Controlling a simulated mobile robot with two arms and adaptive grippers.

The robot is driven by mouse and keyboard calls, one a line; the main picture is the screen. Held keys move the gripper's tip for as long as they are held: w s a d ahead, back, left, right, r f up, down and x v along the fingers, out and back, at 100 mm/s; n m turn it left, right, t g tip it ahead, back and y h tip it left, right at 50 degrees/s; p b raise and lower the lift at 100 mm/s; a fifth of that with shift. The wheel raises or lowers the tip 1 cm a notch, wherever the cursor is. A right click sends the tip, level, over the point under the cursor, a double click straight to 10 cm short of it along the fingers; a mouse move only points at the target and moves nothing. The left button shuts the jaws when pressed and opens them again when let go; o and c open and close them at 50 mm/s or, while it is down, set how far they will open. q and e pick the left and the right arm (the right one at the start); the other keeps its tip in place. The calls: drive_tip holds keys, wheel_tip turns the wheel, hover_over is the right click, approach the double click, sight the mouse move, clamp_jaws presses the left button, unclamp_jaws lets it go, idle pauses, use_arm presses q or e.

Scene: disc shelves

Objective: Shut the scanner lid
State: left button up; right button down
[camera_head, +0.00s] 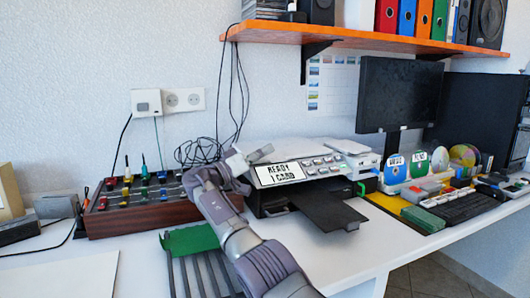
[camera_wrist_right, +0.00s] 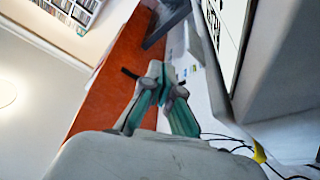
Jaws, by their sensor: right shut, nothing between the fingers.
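The scanner is part of a black and grey machine (camera_head: 330,172) on the white desk, with a display reading "READY 1 CARD" and a row of buttons. Its pale lid (camera_head: 312,147) lies low and almost flat over the top; I cannot tell whether a gap remains under it. My right gripper (camera_head: 262,153) is shut and empty at the left end of the machine, close to the lid and display; contact is unclear. In the right wrist view my gripper's fingers (camera_wrist_right: 160,80) are together. My left gripper is not in view.
A black output tray (camera_head: 325,208) juts out in front. A green-ended rack (camera_head: 190,240) lies below my right arm. An orange shelf (camera_head: 350,34) hangs above, with cables on the wall.

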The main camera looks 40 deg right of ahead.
drive_tip(key=v, duration=1.2)
drive_tip(key=shift+r, duration=0.1)
